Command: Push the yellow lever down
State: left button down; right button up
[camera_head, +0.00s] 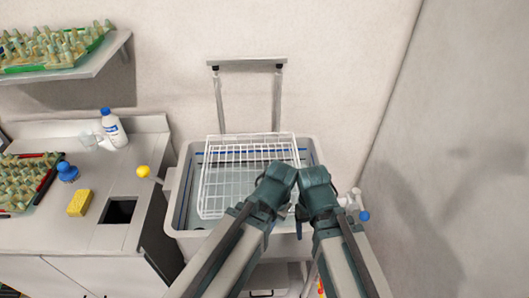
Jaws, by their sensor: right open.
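The yellow lever is a round yellow knob (143,171) on a short stalk at the left side of the wash basin (190,240). It stands beside the counter's right edge, and its stalk slopes down to the right toward the basin. My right gripper (317,179) is over the basin's right part, well away from the lever, and is open. My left gripper (279,178) is close beside it, over the basin, also right of the lever. Its jaws are not clear to see. Neither gripper touches the lever.
A white wire rack (218,180) lies in the basin, below a grey upright frame (247,63). A blue knob (365,215) sits at the basin's right.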

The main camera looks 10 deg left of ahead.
aim_at(143, 171)
jog(key=u, duration=1.45)
